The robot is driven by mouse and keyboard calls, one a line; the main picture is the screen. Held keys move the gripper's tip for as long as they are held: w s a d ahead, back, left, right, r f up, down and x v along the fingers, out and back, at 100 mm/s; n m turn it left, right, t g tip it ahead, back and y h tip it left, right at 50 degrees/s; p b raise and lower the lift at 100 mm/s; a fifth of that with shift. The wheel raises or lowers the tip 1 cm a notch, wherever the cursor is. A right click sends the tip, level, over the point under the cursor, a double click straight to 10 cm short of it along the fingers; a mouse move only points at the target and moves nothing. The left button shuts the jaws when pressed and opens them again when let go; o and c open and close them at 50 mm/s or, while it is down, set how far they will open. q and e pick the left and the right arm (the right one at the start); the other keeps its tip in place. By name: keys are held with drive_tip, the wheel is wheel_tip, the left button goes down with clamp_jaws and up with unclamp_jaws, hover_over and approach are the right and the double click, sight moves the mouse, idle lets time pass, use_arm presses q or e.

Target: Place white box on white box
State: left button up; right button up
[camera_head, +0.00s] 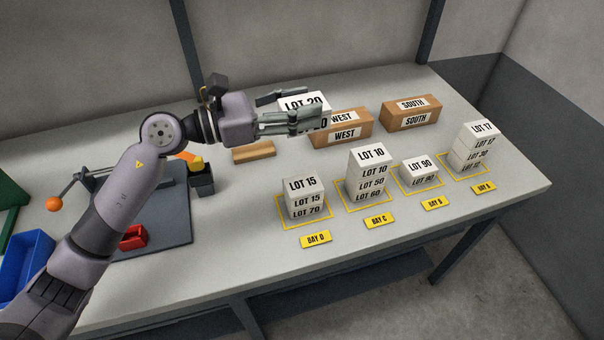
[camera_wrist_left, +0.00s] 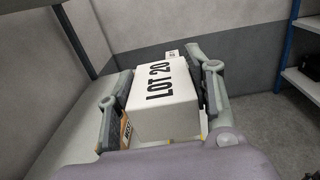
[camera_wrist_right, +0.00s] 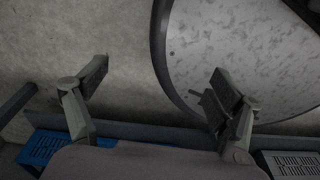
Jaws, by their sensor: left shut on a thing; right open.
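My left gripper (camera_head: 290,108) is shut on a white box labelled LOT 20 (camera_head: 306,101) and holds it above the table, in front of the WEST box. In the left wrist view the white box (camera_wrist_left: 164,98) sits between both fingers. White boxes stand in stacks on yellow-outlined bays: LOT 15 (camera_head: 300,186) at BAY D, a taller LOT 10 stack (camera_head: 371,156) at BAY C, a low LOT 90 stack (camera_head: 418,166) at BAY B, and a tall LOT 17 stack (camera_head: 480,131) at the far right. My right gripper (camera_wrist_right: 160,85) is open and empty over the floor.
Brown WEST (camera_head: 358,123) and SOUTH (camera_head: 411,111) boxes stand behind the stacks. A wooden block (camera_head: 254,152), a dark cup (camera_head: 202,184), a red part (camera_head: 134,238) and a blue bin (camera_head: 24,264) are to the left. The table between the wooden block and the stacks is clear.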

use_arm(q)
wheel_tip(320, 180, down, 13)
drive_tip(key=shift+f, duration=1.9)
drive_tip(key=shift+f, duration=0.2)
drive_tip(key=o, duration=1.3)
